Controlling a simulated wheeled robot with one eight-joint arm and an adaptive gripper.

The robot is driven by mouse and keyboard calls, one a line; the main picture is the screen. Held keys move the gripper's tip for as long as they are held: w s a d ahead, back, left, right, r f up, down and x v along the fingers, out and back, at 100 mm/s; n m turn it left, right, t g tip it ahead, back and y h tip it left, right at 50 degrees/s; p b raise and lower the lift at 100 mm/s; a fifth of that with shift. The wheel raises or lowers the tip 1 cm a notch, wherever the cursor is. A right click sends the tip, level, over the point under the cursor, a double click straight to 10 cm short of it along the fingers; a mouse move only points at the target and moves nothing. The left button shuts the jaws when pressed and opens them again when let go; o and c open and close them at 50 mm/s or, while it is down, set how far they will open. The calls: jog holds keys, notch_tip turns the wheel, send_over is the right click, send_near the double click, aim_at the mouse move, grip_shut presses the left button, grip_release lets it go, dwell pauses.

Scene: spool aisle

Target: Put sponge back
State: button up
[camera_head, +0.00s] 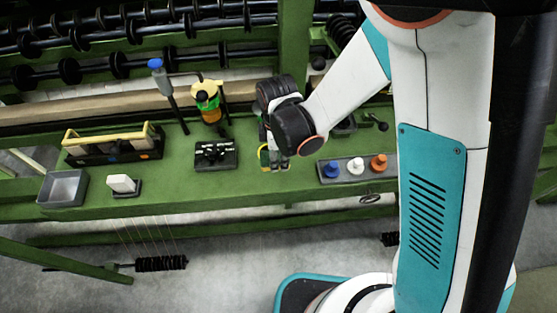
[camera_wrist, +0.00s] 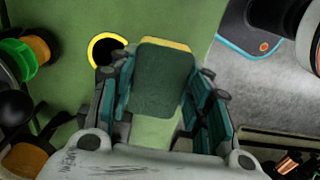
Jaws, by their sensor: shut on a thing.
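The sponge (camera_wrist: 164,80), a dark green block with a yellow edge, sits between the fingers of my gripper in the wrist view. My gripper (camera_wrist: 163,92) is shut on it, with one finger against each side. In the head view my gripper (camera_head: 279,164) points down over the green bench, near its middle. The sponge cannot be clearly made out there. A yellow-rimmed dark round opening (camera_wrist: 91,48) lies beside the sponge in the wrist view; its yellow rim (camera_head: 263,158) shows just left of my gripper in the head view.
On the green bench (camera_head: 250,190) stand a yellow-topped bottle (camera_head: 207,101), a black fixture (camera_head: 215,155), a tray with blue, white and orange pieces (camera_head: 357,179), a caddy (camera_head: 113,145), a grey bin (camera_head: 63,188) and a white block (camera_head: 122,183). Spool racks stand behind.

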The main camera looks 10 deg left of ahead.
jog(key=shift+f+b, duration=0.75)
jog(key=shift+f, duration=1.9)
jog(key=shift+f, duration=0.1)
jog(key=shift+f, duration=0.1)
jog(key=o, duration=1.1)
jog(key=shift+r, duration=0.2)
notch_tip(320, 180, up, 12)
jog(key=p, duration=0.4)
